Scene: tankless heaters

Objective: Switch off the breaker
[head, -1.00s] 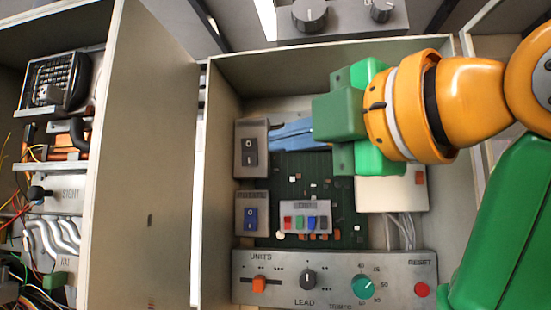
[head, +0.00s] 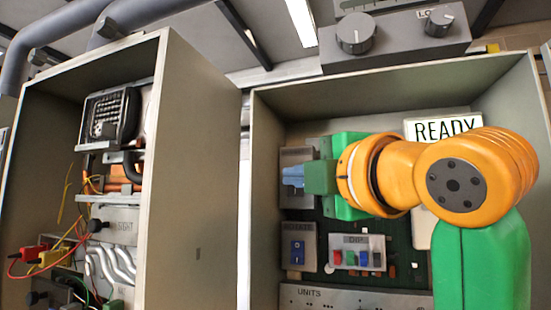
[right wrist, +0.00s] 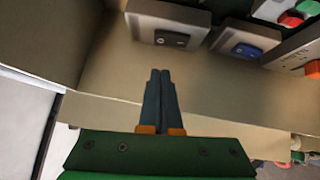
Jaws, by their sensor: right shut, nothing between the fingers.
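Two grey switch plates are mounted one above the other at the left of the open box. The upper plate (head: 297,158) is largely covered by my right gripper in the head view; its dark rocker switch (right wrist: 172,39) shows in the right wrist view. The lower plate has a blue rocker switch (head: 297,252), which also shows in the right wrist view (right wrist: 243,49). I cannot tell which one is the breaker. My right gripper (head: 288,176) is shut and empty in front of the upper plate. In the wrist view its fingertips (right wrist: 160,73) appear apart from the dark switch.
The box wall (head: 265,130) stands close left of the switches. A DIP panel (head: 357,252) with coloured switches lies right of the blue switch. A READY sign (head: 443,128) and a knob panel (head: 395,40) are above. A second open cabinet (head: 178,190) is at left.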

